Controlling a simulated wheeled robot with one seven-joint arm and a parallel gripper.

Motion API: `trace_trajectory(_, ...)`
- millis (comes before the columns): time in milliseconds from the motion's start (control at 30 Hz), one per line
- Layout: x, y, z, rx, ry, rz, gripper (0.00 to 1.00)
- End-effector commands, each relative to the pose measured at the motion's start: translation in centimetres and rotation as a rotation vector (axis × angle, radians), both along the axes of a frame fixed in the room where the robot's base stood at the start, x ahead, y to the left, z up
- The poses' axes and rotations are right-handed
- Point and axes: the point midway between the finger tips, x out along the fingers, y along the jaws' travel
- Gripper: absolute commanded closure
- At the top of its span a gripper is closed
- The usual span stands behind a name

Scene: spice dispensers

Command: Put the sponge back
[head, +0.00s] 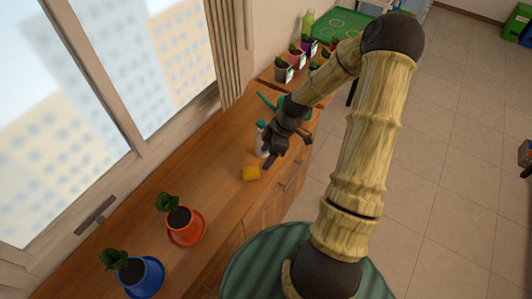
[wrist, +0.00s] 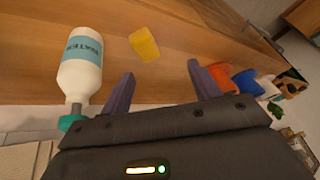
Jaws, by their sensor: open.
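The yellow sponge (head: 250,173) lies on the wooden cabinet top, between the white bottle and the orange pot. It also shows in the wrist view (wrist: 144,44), beyond my fingertips and apart from them. My gripper (head: 272,160) is above the cabinet top near its front edge, close to the sponge. In the wrist view my gripper (wrist: 157,75) has its two fingers spread wide with nothing between them. The white bottle (wrist: 80,72) with a blue "WATER" label and a green cap stands beside my gripper. In the head view the bottle (head: 262,139) is partly hidden by my gripper.
An orange pot (head: 180,218) and a blue pot (head: 132,271) with plants stand on saucers at the near end of the cabinet top (head: 222,160). A teal watering can (head: 268,101) and small labelled pots (head: 283,70) stand beyond. The window borders the left side.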

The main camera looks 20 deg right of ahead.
Motion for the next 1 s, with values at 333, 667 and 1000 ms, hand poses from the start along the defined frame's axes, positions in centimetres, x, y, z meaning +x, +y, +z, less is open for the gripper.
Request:
trace_trajectory(333,-4.4,2.2,6.9,-0.28,0.127,-0.456,0.38)
trace_trajectory(667,-9.0,4.2,13.9,-0.297,0.078,-1.006,0.38)
trace_trajectory(1000,-11.2,5.0,16.1,-0.215,0.074,-1.248,0.38)
